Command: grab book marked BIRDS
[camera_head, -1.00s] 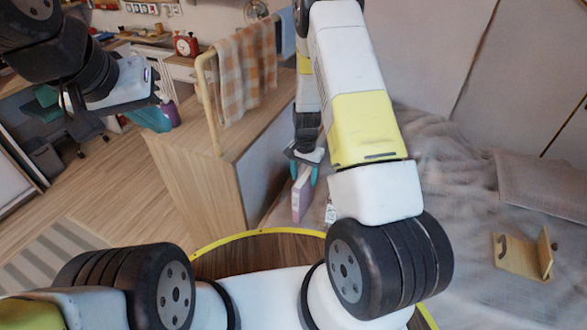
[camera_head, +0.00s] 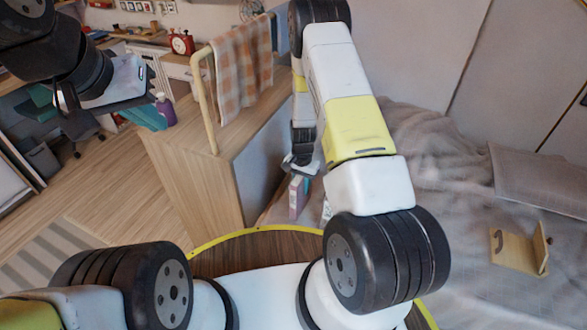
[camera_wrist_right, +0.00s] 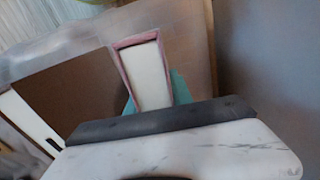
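A thin pink-mauve book (camera_head: 296,200) stands upright beside the wooden cabinet in the head view. Its title cannot be read, so I cannot tell whether it says BIRDS. The right wrist view shows its pink cover edges and white pages (camera_wrist_right: 147,75). My right gripper (camera_head: 303,172) is over its top, with a teal finger close against each side; it appears shut on the book. The fingertips are partly hidden by the book and the gripper body. My left gripper (camera_head: 122,88) is raised at upper left, away from the book; its fingers are not clear.
The wooden cabinet (camera_head: 190,180) with a rail and checked cloth (camera_head: 243,75) stands left of the book. A grey bed (camera_head: 450,165) with a wooden bookend (camera_head: 520,250) fills the right. A white, lettered item (camera_head: 327,210) is close to the book's right.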

